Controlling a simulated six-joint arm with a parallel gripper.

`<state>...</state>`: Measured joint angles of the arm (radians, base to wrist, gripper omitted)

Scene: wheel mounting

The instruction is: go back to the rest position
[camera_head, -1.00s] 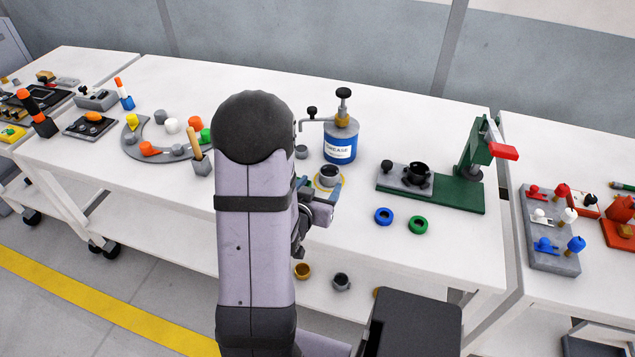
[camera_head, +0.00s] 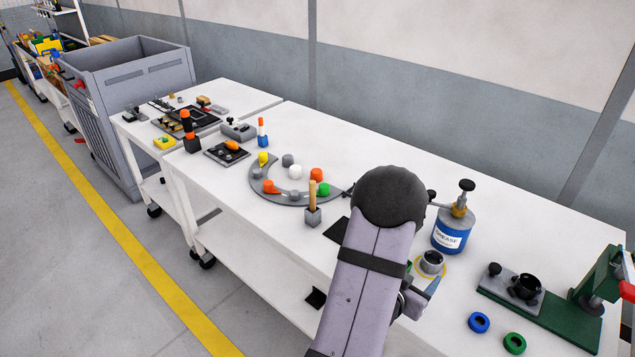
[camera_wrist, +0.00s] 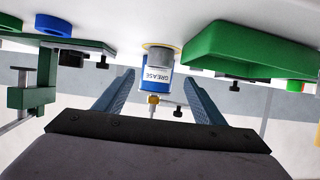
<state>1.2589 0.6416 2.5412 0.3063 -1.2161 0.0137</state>
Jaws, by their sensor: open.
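My gripper (camera_head: 424,296) is low over the bench front, beside a small grey cup (camera_head: 432,262) on a yellow ring, and my arm hides part of it. In the wrist view my gripper (camera_wrist: 158,76) is open, its two blue fingers apart with nothing held between them. That view is upside down. The blue grease can (camera_head: 452,232) stands on the bench behind the cup. It also shows in the wrist view (camera_wrist: 157,78), beyond the gap between the fingers and apart from them.
A green press (camera_head: 550,318) stands to the right, with a blue ring (camera_head: 479,322) and a green ring (camera_head: 514,343) before it. A curved grey rack (camera_head: 262,185) with coloured pieces lies left. A large green block (camera_wrist: 250,50) looms close in the wrist view.

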